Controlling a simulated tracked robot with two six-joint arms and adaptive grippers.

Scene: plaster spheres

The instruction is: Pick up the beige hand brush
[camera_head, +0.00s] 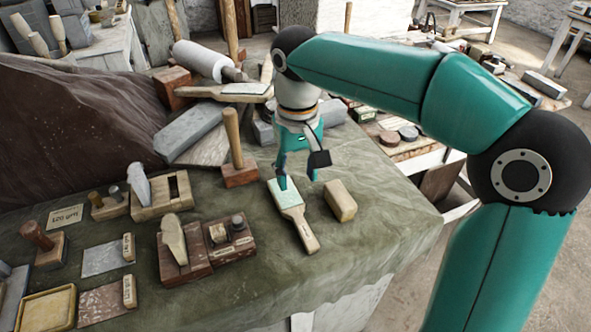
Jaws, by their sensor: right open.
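The beige hand brush (304,233) appears to be the flat piece with a pale green-white head and a short wooden handle lying on the green cloth. Its handle points toward the front edge of the table. My right gripper (299,178) points down at the head end of it, with its two fingers apart and nothing between them. The left finger overlaps the head in the picture; I cannot tell whether it touches. My left gripper is not in view.
A beige block (340,200) lies close to the right of the brush. An upright-handled wooden tool (236,150) stands to its left. Several wooden blocks and tools crowd the left of the cloth-covered table (385,222). The cloth in front of the brush is clear.

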